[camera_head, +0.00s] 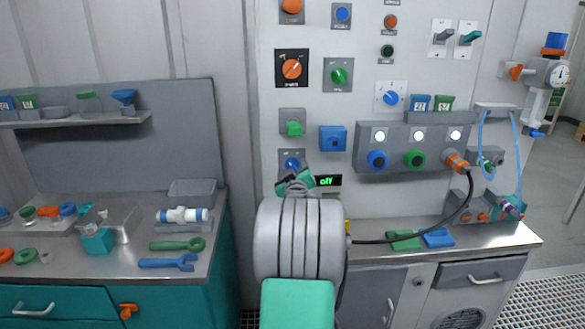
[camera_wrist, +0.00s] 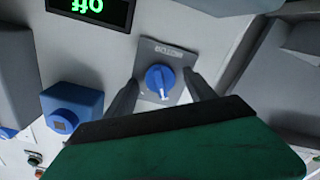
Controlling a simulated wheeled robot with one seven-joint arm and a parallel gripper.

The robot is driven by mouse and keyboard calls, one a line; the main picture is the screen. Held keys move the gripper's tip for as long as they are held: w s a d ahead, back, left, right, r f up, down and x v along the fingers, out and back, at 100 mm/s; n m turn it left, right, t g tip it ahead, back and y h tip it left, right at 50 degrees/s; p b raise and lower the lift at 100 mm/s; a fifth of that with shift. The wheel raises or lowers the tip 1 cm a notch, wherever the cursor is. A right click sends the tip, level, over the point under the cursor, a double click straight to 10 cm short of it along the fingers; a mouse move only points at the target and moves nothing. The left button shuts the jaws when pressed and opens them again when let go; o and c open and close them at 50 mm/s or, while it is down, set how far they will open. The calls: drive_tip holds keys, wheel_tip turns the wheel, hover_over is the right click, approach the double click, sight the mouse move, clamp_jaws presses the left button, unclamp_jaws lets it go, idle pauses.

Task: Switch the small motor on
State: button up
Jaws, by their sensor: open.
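The motor switch is a blue rotary knob (camera_wrist: 160,80) with a white pointer mark, on a grey plate (camera_wrist: 178,58) labelled MOTOR, seen inverted in the wrist view. In the head view the same knob (camera_head: 291,162) shows just above my gripper (camera_head: 294,182). A dark display (camera_head: 328,181) beside it reads "off" in green; it also shows in the wrist view (camera_wrist: 92,8). In the wrist view my gripper (camera_wrist: 162,80) is open, with one dark finger on each side of the knob. Finger contact with the knob cannot be told.
A blue box with a button (camera_head: 333,138) sits close to the knob, up and right. A green switch (camera_head: 293,127) is above it. A grey panel (camera_head: 398,166) with plugs is to the right. A black cable (camera_head: 405,239) hangs near my arm.

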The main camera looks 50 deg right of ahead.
drive_tip(key=c, duration=1.4)
